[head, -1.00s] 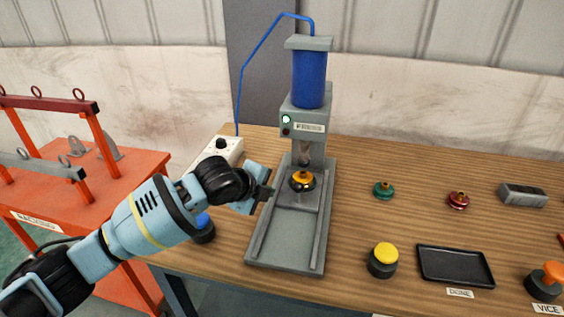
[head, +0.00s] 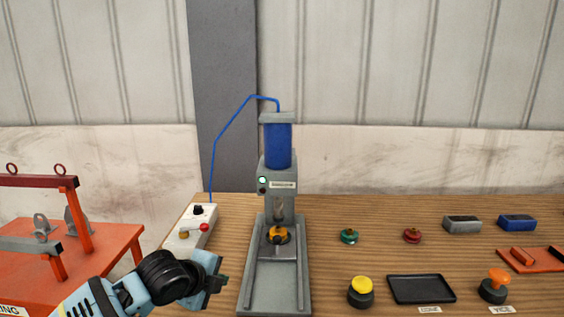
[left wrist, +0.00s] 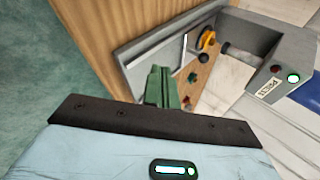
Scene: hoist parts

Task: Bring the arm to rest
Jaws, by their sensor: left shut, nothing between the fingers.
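My left gripper (head: 222,284) is at the bottom of the head view, to the left of the grey press base and apart from it. Its fingers are closed together with nothing between them. In the left wrist view the green fingers (left wrist: 160,88) show above the dark edge of the gripper body. The press (head: 276,190) stands upright on the bench with a blue cylinder on top. An orange and black round part (head: 278,236) sits in the press under its ram. My right gripper is not in view.
An orange table (head: 100,250) with a frame is at the left. A yellow-topped button (head: 361,290), a black tray (head: 421,289) and an orange-topped button (head: 494,286) line the bench front.

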